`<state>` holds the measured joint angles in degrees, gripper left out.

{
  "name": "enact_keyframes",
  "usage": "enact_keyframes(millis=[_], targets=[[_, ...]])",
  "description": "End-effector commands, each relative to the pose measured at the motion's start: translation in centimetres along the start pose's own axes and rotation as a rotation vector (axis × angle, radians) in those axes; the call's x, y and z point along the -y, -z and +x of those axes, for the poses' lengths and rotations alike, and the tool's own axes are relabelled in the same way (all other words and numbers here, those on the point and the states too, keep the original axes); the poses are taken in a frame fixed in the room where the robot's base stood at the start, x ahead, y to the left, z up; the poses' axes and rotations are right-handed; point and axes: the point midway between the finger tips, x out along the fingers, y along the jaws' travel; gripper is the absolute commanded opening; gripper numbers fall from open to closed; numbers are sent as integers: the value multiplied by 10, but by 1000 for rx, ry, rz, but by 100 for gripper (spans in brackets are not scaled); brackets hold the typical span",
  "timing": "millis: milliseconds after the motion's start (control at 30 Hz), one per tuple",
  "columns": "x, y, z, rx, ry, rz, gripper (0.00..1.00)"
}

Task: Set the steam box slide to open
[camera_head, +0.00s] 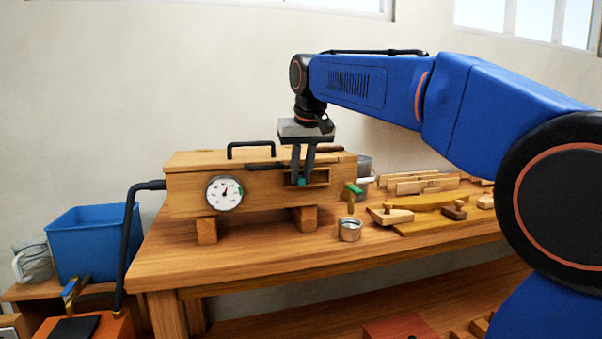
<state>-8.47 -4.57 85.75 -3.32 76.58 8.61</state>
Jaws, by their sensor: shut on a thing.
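The wooden steam box (190,191) stands on blocks on the workbench, with a black top handle and a round white dial (224,193) on its front. At the right of its front is a framed rectangular slot (320,177) that looks dark and recessed. My gripper (301,183) reaches down in front of this slot, its fingers close together. It is shut on a small teal knob (301,182), which appears to belong to the slide. The fingers hide most of the slide, so I cannot tell exactly how far it stands along the slot.
A green-handled valve (353,188) sticks out just right of the slot, above a small metal cup (349,229). Clamps and wooden pieces (430,200) lie on the right of the bench. A black hose (129,240) joins the box's left end. A blue bin (88,243) stands left.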

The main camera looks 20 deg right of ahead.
Motion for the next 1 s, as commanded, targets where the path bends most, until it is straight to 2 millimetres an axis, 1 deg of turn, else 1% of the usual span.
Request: enact_keyframes(millis=[133,300,433,600,867,900,933,967,1000], targets=[[-10,0,0,0,0,3,0],[-34,0,0,0,-2,4,0],[-47,0,0,0,-1,3,0],[-54,0,0,-1,-1,1,0],[-55,0,0,-1,-3,1,0],[-56,0,0,-1,-3,1,24],[-56,0,0,-1,-3,1,31],[-55,0,0,-1,-3,1,36],[-55,0,0,-1,-2,1,36]])
